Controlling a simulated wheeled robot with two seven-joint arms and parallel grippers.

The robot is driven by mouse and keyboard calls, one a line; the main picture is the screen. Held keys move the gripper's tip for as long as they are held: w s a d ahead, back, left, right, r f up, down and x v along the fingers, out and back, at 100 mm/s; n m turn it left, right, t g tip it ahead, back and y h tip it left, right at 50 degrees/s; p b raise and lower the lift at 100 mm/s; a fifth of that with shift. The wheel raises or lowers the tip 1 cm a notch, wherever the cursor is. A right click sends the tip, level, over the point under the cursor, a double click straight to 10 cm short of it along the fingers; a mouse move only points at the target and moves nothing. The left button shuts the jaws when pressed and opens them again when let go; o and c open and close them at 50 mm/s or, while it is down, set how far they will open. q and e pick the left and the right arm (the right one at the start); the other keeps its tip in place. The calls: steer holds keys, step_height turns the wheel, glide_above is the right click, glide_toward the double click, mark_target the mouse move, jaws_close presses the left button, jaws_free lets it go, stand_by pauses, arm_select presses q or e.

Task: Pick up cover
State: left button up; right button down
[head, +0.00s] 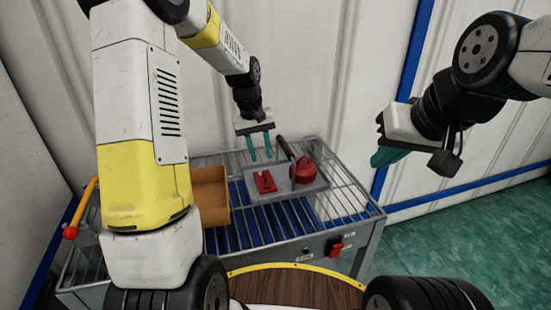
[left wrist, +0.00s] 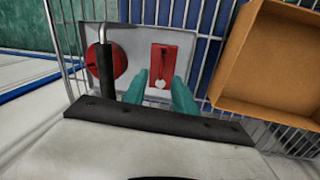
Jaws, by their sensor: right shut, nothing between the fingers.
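A flat red rectangular part (head: 265,181), which looks like the cover, lies on a grey tray (head: 257,197); it also shows in the left wrist view (left wrist: 172,62) with a small pale round spot. Beside it on the tray is a round red part (head: 305,172) with a dark bar leaning over it, also in the left wrist view (left wrist: 92,62). My left gripper (head: 260,152) points down above the tray, its teal fingers apart and empty; in the left wrist view the fingers (left wrist: 160,92) are just short of the flat part. My right gripper (head: 385,158) is shut and empty, off to the right.
The tray sits on a barred metal table (head: 350,212). An open brown box (head: 210,196) stands left of the tray. A red-ended yellow lever (head: 82,205) is at the left edge, and a red switch (head: 336,248) is on the front. A wall is close behind.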

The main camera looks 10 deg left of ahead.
mark_target(265, 174)
arm_select(q)
steer(key=f, duration=0.5)
steer(key=w+f, duration=0.1)
steer(key=f, duration=0.2)
steer(key=shift+w+d+f, duration=0.1)
steer(key=shift+d+f, duration=0.2)
steer(key=shift+d, duration=0.05)
jaws_close()
stand_by(1.1)
